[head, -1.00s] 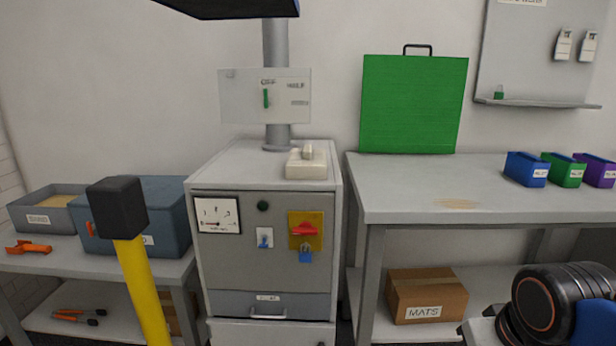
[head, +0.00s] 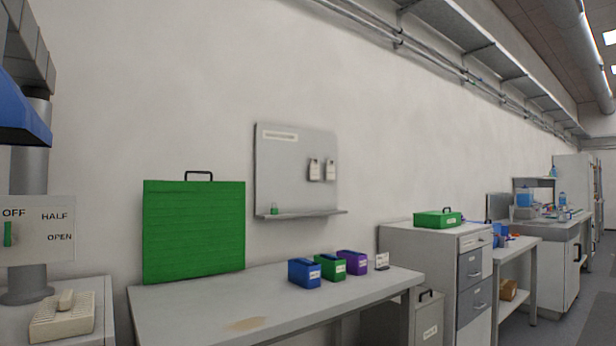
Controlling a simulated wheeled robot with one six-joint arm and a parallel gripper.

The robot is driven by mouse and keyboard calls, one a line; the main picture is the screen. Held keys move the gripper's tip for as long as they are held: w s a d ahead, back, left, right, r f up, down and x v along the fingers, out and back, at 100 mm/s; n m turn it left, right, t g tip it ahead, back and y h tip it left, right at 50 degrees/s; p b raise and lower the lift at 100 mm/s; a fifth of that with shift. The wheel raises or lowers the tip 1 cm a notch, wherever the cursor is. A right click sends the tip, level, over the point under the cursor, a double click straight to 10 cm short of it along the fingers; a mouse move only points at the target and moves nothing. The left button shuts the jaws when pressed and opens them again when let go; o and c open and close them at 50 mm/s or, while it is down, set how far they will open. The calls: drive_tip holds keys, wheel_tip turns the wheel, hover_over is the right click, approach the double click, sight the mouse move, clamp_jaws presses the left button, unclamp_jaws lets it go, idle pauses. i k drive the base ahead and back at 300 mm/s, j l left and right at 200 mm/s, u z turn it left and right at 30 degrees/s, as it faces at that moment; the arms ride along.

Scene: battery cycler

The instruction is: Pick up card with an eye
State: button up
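No eye marking can be made out on anything in the head view. Two small white tags hang side by side on the grey wall board, a left one (head: 314,169) and a right one (head: 330,170); their print is too small to read. A small white card (head: 382,261) stands at the right end of the grey table (head: 190,322), behind its right edge; its marks are also too small to tell. My gripper is not in view.
On the table stand a blue box (head: 304,273), a green box (head: 331,267), a purple box (head: 352,262) and a tall green panel (head: 194,232). A drawer cabinet (head: 472,270) stands to the right. An OFF/HALF/OPEN plate (head: 36,229) is at left. The table's front middle is clear.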

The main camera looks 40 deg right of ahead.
sight(314, 168)
drive_tip(key=l+z, duration=0.15)
drive_tip(key=z, duration=0.7)
drive_tip(key=i, duration=0.05)
